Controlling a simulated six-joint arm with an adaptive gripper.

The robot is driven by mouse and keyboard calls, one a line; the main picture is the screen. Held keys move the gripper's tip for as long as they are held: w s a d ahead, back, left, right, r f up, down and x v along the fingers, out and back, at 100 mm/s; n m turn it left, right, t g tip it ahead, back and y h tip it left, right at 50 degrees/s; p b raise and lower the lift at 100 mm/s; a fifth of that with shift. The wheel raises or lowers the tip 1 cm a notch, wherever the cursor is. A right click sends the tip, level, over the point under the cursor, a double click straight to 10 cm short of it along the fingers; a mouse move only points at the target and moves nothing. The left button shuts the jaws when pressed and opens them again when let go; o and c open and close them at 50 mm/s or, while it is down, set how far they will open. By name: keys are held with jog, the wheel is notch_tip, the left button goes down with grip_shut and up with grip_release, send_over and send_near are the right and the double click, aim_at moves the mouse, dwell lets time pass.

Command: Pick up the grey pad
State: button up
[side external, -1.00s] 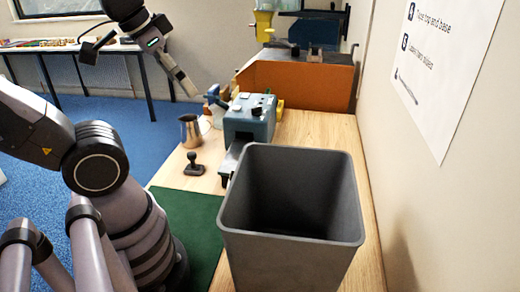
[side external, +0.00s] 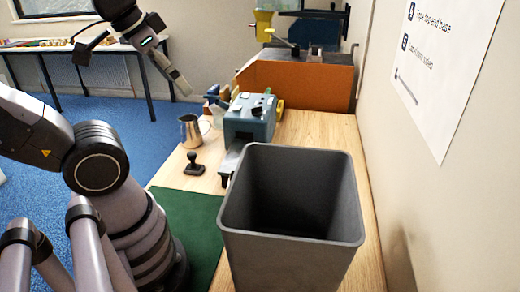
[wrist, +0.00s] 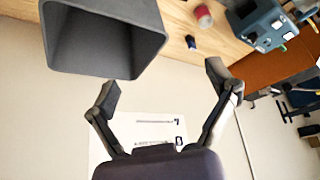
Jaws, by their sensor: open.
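I cannot make out a grey pad in either view. My gripper (wrist: 164,88) is open and empty in the wrist view, with its two fingers spread wide apart over the wall and a printed sheet behind them. In the side external view my gripper (side external: 178,80) hangs in the air at the upper left, above and to the left of the metal jug, touching nothing.
A large grey bin (side external: 290,238) stands on the wooden table (side external: 306,132), also in the wrist view (wrist: 150,30). Behind it are a blue machine (side external: 249,122), a metal jug (side external: 190,130), a dark stamp (side external: 194,167) and an orange unit (side external: 300,85). A green mat (side external: 195,215) lies left.

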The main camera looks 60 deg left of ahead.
jog(key=shift+c, duration=1.3)
